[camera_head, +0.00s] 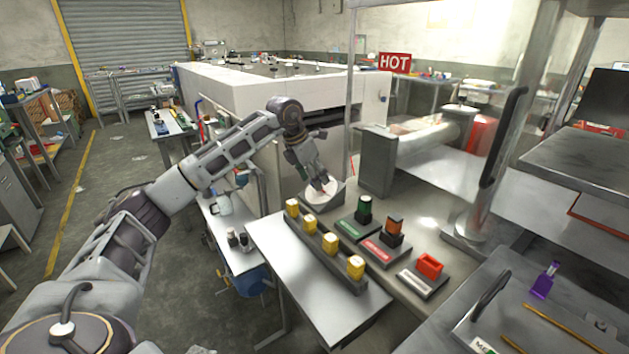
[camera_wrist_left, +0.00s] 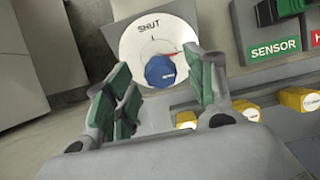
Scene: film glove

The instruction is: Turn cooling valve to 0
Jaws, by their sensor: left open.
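The cooling valve is a blue round knob (camera_wrist_left: 161,72) on a white dial (camera_wrist_left: 133,45) marked SHUT, seen in the left wrist view. A small red pointer mark shows on the dial above the knob; I cannot read a number there. In the head view the white dial (camera_head: 321,191) sits on a grey sloped block at the back of the bench, and the knob is hidden by my gripper. My left gripper (camera_head: 325,184) reaches down over the dial. In the wrist view its green-padded fingers (camera_wrist_left: 165,85) are apart, one on each side of the knob. My right gripper is out of view.
A row of several yellow blocks (camera_head: 321,246) stands on the bench in front of the dial. To its right are a green piece on the SENSOR block (camera_head: 364,212), an orange piece (camera_head: 394,228) and a red piece (camera_head: 429,265). A vertical post (camera_head: 478,200) stands farther right.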

